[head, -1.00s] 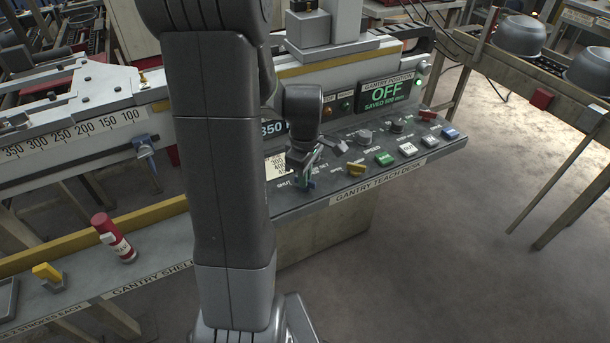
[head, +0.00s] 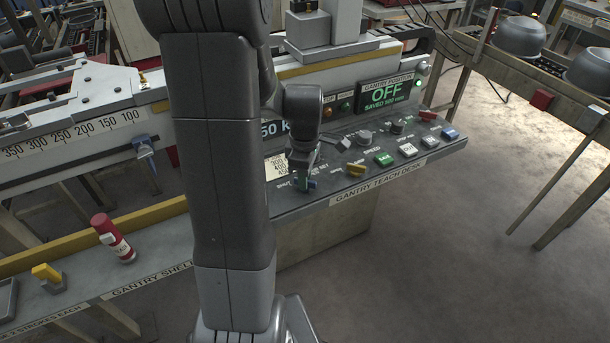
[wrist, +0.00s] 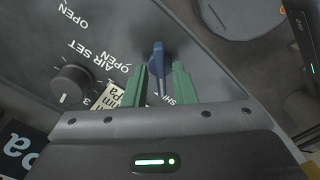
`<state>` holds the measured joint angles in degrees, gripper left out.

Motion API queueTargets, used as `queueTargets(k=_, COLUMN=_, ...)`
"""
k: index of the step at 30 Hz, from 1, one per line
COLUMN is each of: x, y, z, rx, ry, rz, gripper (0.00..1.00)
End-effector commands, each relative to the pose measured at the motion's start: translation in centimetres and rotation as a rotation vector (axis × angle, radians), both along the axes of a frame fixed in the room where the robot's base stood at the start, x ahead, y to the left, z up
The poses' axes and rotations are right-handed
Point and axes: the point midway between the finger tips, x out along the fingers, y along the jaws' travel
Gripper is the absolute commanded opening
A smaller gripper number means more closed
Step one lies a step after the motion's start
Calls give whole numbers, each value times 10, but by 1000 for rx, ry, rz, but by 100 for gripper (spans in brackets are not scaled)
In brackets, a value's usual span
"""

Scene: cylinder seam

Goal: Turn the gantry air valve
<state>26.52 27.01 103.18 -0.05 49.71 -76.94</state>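The gantry air valve's blue lever (wrist: 157,56) stands on the dark grey teach desk panel in the wrist view, near printed OPEN and SHUT labels. My gripper (wrist: 160,78) has its two green fingers apart, one on each side of the lever, with a gap showing on both sides. In the head view my gripper (head: 304,180) points down over the left front of the teach desk (head: 375,188). A bit of the blue lever (head: 312,184) shows beside the fingertips; the rest is hidden.
A black AIR SET knob (wrist: 72,85) sits left of the lever in the wrist view. A yellow selector (head: 356,169), a green button (head: 384,159) and other controls line the desk to the right. The display (head: 388,93) reads OFF.

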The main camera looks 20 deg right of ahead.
Motion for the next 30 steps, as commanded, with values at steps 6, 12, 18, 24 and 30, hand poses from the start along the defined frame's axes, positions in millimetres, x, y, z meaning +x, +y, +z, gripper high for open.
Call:
queueTargets(k=6, x=0, y=0, z=0, rx=1, ry=1, rz=-1, gripper=31)
queueTargets(k=12, x=0, y=0, z=6, rx=0, ry=-1, rz=-1, gripper=31)
queueTargets(k=18, x=1, y=0, z=41, rx=-2, ry=-6, rz=-1, gripper=31)
queueTargets(k=24, x=0, y=0, z=88, rx=-2, ry=-5, rz=-1, gripper=31)
queueTargets(k=30, x=0, y=0, z=123, rx=-1, ry=-2, rz=-1, gripper=31)
